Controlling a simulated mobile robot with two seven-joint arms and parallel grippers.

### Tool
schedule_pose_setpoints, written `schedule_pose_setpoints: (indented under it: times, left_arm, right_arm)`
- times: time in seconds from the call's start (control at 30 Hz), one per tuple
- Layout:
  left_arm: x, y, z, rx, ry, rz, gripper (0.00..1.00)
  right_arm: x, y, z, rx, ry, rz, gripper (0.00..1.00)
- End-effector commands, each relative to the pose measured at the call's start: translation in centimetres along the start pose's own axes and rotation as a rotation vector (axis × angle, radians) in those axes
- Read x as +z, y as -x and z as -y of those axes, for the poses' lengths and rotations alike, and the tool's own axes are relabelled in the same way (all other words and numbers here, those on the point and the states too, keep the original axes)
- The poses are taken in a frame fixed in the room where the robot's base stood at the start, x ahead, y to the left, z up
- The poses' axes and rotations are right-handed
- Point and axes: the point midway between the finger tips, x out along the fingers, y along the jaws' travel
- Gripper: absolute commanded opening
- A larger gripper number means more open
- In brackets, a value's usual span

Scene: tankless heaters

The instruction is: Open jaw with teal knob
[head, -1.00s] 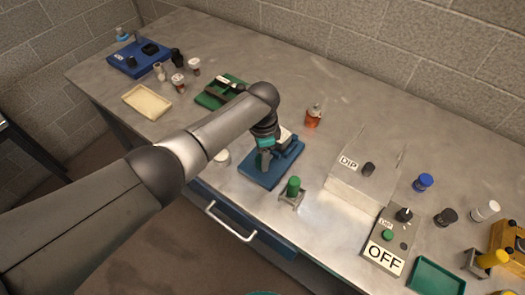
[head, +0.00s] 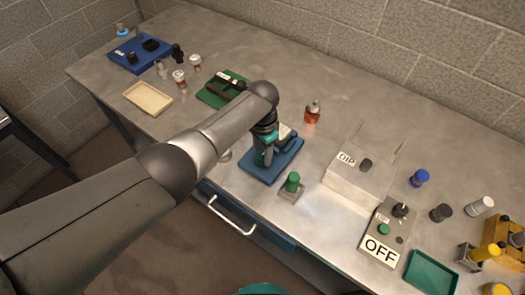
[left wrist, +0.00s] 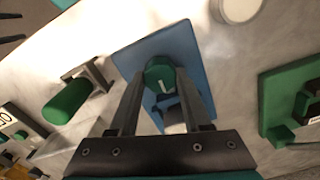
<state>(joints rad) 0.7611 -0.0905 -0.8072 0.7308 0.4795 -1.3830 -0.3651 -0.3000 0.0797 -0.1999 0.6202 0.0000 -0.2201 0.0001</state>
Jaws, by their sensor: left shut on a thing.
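The teal knob (left wrist: 159,66) has a white mark on its face and sits at the blue fixture in the left wrist view. My left gripper (head: 266,158) reaches down over the blue fixture (head: 291,163) in the head view. In the left wrist view its two fingers (left wrist: 161,84) lie on either side of the knob and are shut on it. In the head view the gripper and arm hide most of the knob and part of the fixture. The jaw's opening cannot be made out. My right gripper is not in view.
A green knob on a metal stand (head: 292,183) is just right of the fixture. A green tray (head: 211,94) lies behind left, an amber bottle (head: 312,113) behind right. A grey DIP box (head: 352,185) and an OFF panel (head: 375,248) stand farther right.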

Motion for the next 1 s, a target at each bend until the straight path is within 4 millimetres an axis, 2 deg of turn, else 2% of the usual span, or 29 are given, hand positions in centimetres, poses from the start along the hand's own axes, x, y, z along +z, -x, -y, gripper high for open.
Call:
schedule_pose_setpoints:
  times: [0.13, 0.17, 0.4, 0.77, 0.87, 1.0]
  left_arm:
    - [0.1, 0.0, 0.1, -0.001, -0.001, 0.003, 0.00]
    - [0.1, 0.0, 0.1, -0.001, -0.001, 0.002, 0.49]
    - [0.0, 0.0, 0.1, -0.001, -0.002, 0.001, 0.76]
    - [0.0, 0.5, 0.0, -0.001, -0.003, -0.001, 0.78]
    - [-0.1, 1.5, 0.0, -0.001, -0.003, -0.002, 0.78]
    - [-0.1, 3.9, 0.1, -0.001, -0.003, -0.004, 0.78]
  right_arm:
    - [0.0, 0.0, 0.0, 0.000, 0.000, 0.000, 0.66]
    - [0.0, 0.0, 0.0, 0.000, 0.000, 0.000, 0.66]
    - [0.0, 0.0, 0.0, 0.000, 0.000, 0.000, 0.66]
    - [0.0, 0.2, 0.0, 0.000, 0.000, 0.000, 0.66]
    - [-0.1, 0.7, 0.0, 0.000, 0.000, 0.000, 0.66]
    - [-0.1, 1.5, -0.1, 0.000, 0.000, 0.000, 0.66]
